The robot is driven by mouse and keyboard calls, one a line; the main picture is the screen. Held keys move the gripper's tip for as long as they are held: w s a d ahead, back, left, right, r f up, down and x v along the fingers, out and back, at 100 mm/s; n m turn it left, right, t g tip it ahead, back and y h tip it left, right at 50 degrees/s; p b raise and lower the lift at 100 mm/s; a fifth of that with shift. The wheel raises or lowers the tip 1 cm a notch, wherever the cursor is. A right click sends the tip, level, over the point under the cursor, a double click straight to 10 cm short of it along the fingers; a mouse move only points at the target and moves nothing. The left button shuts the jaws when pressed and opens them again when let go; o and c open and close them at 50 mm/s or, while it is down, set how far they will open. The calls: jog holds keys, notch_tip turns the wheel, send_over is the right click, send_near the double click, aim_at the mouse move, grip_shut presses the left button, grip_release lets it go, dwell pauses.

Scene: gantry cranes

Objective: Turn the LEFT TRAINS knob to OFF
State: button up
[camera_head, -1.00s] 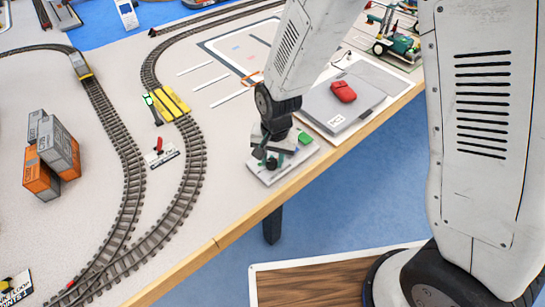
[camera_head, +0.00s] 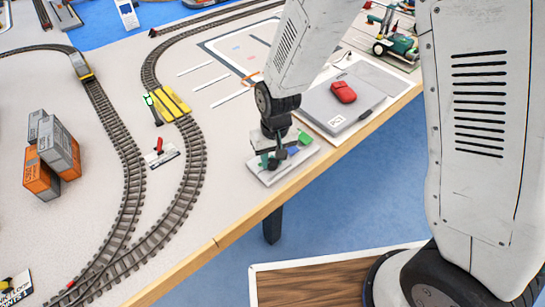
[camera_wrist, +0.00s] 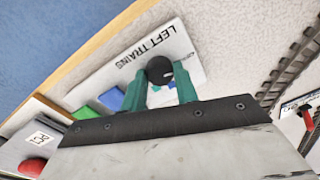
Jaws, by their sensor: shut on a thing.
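The LEFT TRAINS panel (camera_wrist: 187,55) is a pale plate at the table's front edge, also in the head view (camera_head: 262,177). Its round black knob (camera_wrist: 159,66) shows in the wrist view between the two teal fingers of my gripper (camera_wrist: 160,77). My gripper is shut on the knob from above; in the head view the gripper (camera_head: 271,160) stands over the panel and hides the knob. A green button (camera_head: 304,138) and a blue button (camera_wrist: 111,99) sit beside it on the panel. The knob's pointer and any OFF marking cannot be read.
A grey flat case (camera_head: 335,106) with a red object (camera_head: 343,92) lies right of the panel. Curved train track (camera_head: 197,150) and a small red lever (camera_head: 159,145) are to the left. The wooden table edge (camera_head: 240,229) runs close in front.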

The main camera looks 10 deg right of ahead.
aim_at(275, 161)
jog(key=shift+n, duration=0.5)
jog(key=o, duration=1)
jog(key=shift+c, duration=0.2)
jog(key=r, duration=0.7)
jog(key=shift+d+r, duration=0.25)
jog(key=shift+r, duration=0.15)
